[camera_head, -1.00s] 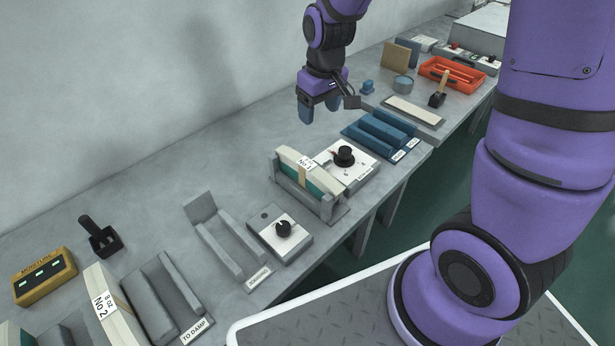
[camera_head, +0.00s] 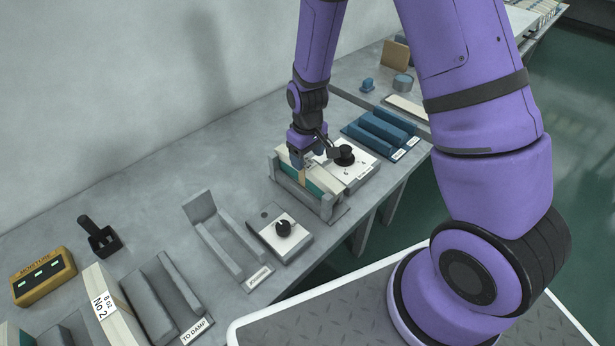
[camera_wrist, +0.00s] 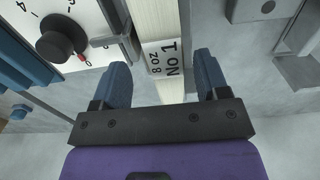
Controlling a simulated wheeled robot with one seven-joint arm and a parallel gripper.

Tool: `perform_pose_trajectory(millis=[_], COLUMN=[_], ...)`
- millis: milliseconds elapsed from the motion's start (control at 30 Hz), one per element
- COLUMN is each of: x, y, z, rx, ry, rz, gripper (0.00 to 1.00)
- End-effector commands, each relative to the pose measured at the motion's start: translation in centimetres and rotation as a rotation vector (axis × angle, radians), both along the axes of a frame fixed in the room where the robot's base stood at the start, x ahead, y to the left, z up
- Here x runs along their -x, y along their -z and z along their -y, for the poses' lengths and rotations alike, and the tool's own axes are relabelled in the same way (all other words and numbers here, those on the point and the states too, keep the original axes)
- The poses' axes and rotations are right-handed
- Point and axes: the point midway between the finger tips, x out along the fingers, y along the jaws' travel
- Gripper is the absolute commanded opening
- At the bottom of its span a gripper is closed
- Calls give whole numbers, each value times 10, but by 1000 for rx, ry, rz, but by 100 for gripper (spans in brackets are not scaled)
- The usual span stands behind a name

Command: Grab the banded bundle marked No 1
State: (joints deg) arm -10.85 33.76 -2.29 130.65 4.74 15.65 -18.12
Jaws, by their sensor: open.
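The bundle marked No 1 (camera_head: 318,186) sits in a grey holder (camera_head: 330,208) on the bench, a long cream stack with a teal side and a tan band. In the wrist view its white label (camera_wrist: 165,60) reads "8 oz No 1". My gripper (camera_head: 304,160) is over the bundle's back end, pointing down. In the wrist view the two blue fingers of my gripper (camera_wrist: 163,85) are apart, one on each side of the bundle, with gaps between. I cannot tell how far down they reach. In the head view my gripper hides the label.
A dial plate with a black knob (camera_head: 344,155) stands close beside the holder. Blue troughs (camera_head: 380,132) are farther back. A bundle marked No 2 (camera_head: 103,300) is at lower left.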

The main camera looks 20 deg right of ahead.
Motion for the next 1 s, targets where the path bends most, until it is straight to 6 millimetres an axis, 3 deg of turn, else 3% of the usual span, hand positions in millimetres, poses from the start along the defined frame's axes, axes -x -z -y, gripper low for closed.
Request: perform_pose_trajectory(millis=[167, 500, 867, 1000], x=[1, 2, 1, 1], y=[9, 49, 57, 57], z=[0, 0, -1, -1], rx=[0, 1, 1, 0], ry=[0, 1, 0, 0], rz=[-1, -2, 1, 1], gripper=[68, 68, 68, 40])
